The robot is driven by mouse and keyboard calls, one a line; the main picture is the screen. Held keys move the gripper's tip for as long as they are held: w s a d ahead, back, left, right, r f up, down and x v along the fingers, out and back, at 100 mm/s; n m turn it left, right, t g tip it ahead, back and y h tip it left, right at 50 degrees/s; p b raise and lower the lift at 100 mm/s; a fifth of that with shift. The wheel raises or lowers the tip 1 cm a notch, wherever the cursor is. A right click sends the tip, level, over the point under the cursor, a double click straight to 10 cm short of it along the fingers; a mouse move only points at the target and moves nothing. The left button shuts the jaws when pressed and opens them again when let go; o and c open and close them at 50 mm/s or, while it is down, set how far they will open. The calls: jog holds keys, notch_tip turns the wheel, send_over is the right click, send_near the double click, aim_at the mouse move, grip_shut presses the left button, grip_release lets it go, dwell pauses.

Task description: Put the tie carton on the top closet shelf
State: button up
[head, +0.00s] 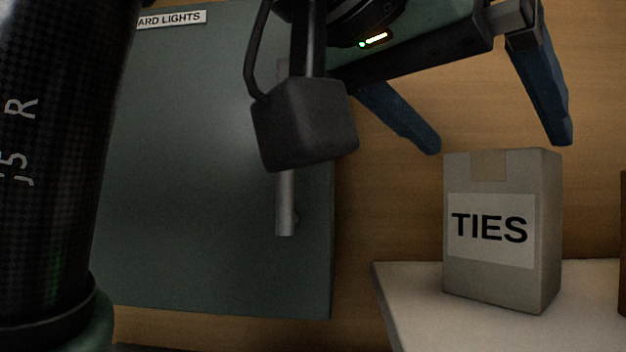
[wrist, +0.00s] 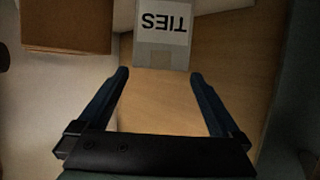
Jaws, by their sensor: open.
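The tie carton (head: 488,285) is a grey box with a white label reading TIES. It stands upright on a white shelf (head: 420,320) at the right of the head view. My gripper (head: 500,148) is open and empty, its two blue fingers above the carton's top and spread to either side. In the wrist view the carton (wrist: 161,55) shows upside down at the top, beyond and between the fingertips of my gripper (wrist: 158,72). The fingers do not appear to touch it.
A grey-green cabinet door (head: 220,240) with a vertical handle (head: 286,205) is left of the shelf. A brown box (wrist: 68,25) stands beside the carton. A wooden wall (head: 400,220) is behind.

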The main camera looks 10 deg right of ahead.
jog(key=shift+b+v, duration=0.3)
jog(key=shift+v, duration=1.5)
